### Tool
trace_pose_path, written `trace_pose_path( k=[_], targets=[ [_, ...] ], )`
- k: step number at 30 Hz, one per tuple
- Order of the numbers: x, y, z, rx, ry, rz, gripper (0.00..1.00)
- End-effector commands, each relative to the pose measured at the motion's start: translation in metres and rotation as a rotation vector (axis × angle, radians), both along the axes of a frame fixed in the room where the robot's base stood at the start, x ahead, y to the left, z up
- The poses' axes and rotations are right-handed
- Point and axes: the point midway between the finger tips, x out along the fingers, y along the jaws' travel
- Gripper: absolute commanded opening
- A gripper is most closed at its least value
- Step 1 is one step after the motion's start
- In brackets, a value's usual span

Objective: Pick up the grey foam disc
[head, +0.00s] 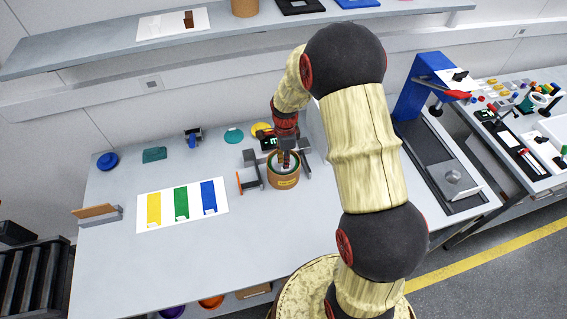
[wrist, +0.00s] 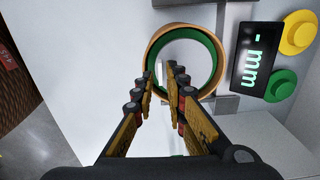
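My gripper (wrist: 164,78) is open, its two fingers apart, with nothing visibly held between them. In the head view my gripper (head: 285,158) points down at a tan round container (head: 284,183). The wrist view shows this container's tan rim (wrist: 151,48) with a green ring (wrist: 208,47) inside it and a pale grey-white middle. The fingertips overlap the near part of its opening; I cannot tell how deep they are. I cannot clearly make out the grey foam disc; whether the pale middle is the disc or bare surface cannot be told.
A digital display (wrist: 257,57) stands right of the container, beside a yellow disc (wrist: 299,32) and a green disc (wrist: 281,85). A grey bracket (head: 247,179) is close on the left. A colour-striped sheet (head: 181,222) lies left. A blue-framed press (head: 419,85) stands right.

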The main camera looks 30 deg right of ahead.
Motion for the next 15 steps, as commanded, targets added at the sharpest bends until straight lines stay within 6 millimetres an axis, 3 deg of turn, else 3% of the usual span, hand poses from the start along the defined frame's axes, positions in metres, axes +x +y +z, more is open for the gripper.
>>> trace_pose_path(
  k=[6,15],
  targets=[
    [0.000,0.001,-0.030,0.000,0.002,0.001,0.14],
    [0.000,0.000,-0.033,0.000,-0.001,0.001,0.11]
  ],
)
